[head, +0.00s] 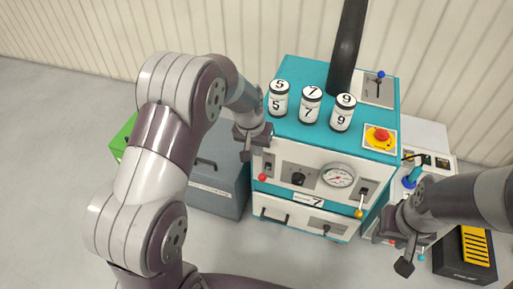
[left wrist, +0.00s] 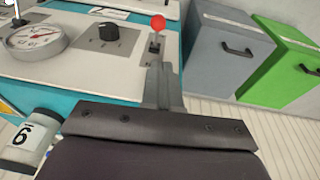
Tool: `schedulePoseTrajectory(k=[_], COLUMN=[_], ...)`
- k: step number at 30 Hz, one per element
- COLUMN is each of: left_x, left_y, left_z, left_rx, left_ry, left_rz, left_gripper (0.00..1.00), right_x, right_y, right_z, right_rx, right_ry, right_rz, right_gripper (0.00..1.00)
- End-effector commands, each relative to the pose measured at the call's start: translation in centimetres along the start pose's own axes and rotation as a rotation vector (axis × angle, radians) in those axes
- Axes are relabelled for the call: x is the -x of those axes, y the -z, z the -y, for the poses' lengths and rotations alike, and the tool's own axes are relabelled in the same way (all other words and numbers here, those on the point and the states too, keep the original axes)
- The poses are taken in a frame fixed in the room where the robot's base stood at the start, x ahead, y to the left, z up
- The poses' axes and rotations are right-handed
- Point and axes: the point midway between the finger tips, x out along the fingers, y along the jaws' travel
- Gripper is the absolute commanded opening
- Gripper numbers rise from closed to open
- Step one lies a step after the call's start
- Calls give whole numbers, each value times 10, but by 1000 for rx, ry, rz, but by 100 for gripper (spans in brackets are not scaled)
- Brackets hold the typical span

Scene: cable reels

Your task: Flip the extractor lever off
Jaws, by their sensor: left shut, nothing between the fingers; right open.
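The teal and white machine (head: 328,158) has several levers, and I cannot read which is labelled extractor. A red-knobbed lever (head: 262,177) is at the left of its front panel, a yellow-knobbed lever (head: 359,212) at the right. A blue-knobbed lever (head: 380,76) stands on a top plate beside the black pipe (head: 347,45). My left gripper (head: 248,150) is shut and empty at the panel's left edge, just above the red knob. In the left wrist view its fingers (left wrist: 162,80) point at the red lever (left wrist: 158,24); contact is unclear. My right gripper (head: 404,252) is open at the lower right.
Three numbered cylinders (head: 310,104) and a red emergency button (head: 381,136) are on the machine's top. The front panel has a black dial (head: 298,178) and a gauge (head: 337,175). A grey cabinet (head: 219,178) stands left, a white unit (head: 428,140) right.

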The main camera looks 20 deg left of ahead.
Motion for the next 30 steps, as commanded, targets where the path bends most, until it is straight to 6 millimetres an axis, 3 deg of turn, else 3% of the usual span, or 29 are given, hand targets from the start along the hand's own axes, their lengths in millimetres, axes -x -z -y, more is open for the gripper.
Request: schedulePoseTrajectory(k=[1,6,12,30], left_x=[-16,-52,-80,-91], left_y=[-1,-1,-11,-15], left_z=[0,0,-3,-5], left_rx=[0,1,1,0], left_ry=[0,0,0,0], left_rz=[1,2,0,-6], left_gripper=[0,0,0,0], right_x=[-8,-20,-31,-35], right_y=[-1,-2,-4,-4], right_z=[0,0,0,0], right_rx=[0,0,0,0], right_ry=[0,0,0,0], right_rz=[0,0,0,0], right_gripper=[43,43,43,43])
